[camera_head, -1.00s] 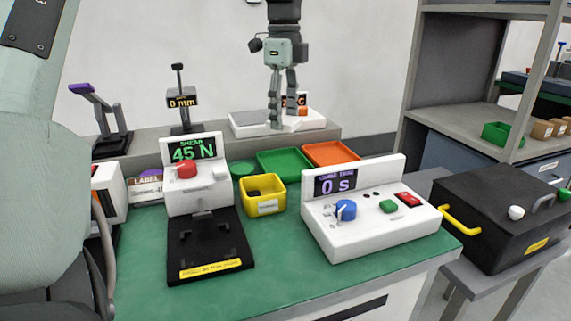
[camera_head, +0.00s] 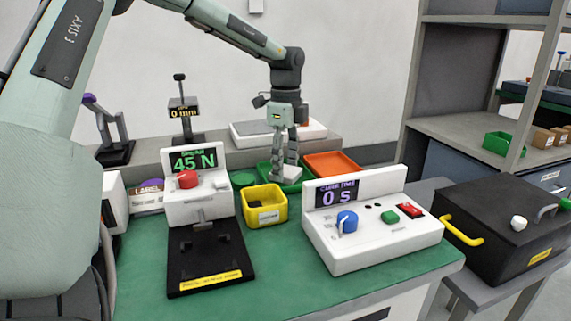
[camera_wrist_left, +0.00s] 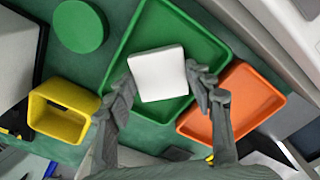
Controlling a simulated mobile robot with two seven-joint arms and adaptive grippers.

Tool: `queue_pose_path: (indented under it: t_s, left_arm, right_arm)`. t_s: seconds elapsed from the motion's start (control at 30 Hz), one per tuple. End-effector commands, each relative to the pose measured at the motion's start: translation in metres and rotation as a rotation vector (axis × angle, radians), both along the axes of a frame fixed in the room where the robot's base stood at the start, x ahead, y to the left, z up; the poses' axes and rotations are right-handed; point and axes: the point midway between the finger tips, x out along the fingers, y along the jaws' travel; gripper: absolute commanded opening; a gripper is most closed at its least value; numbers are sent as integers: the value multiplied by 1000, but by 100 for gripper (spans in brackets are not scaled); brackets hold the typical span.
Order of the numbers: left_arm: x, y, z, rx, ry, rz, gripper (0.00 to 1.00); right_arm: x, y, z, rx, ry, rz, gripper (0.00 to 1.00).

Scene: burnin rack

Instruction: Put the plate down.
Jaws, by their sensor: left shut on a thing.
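My left gripper (camera_head: 284,174) reaches down over the green tray (camera_wrist_left: 123,60) from above. In the left wrist view its two fingers (camera_wrist_left: 159,78) are shut on the opposite sides of a small white square plate (camera_wrist_left: 158,73). The plate lies within the outline of the green tray, which also shows in the head view (camera_head: 264,168). In the head view the fingers partly hide the plate (camera_head: 284,180). I cannot tell whether the plate touches the tray floor. My right gripper is not in view.
An orange tray (camera_head: 331,161) adjoins the green tray on the right. A yellow bin (camera_head: 264,217) stands in front and a green round disc (camera_wrist_left: 78,26) lies to the left. The shear tester (camera_head: 199,205) and the cure-time box (camera_head: 373,236) stand nearer on the green bench.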

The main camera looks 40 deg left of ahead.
Motion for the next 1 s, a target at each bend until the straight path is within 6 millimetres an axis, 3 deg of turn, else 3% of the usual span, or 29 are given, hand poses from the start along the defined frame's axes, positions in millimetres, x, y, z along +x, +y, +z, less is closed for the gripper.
queue_pose_path:
  t_s: [0.17, 0.2, 0.33, 0.73, 1.0]
  left_arm:
    - [0, 0, -2, 0, 0, 0, 24]
    - [0, 0, -1, 0, 0, 0, 57]
    - [0, 0, -1, 0, 0, 0, 73]
    - [0, 0, 5, 1, -2, 0, 73]
    - [1, 0, 56, 3, -4, 0, 73]
  right_arm:
    - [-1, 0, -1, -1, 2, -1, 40]
    - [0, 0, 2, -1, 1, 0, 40]
    - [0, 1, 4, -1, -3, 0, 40]
    - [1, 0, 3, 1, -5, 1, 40]
    - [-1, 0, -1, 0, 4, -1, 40]
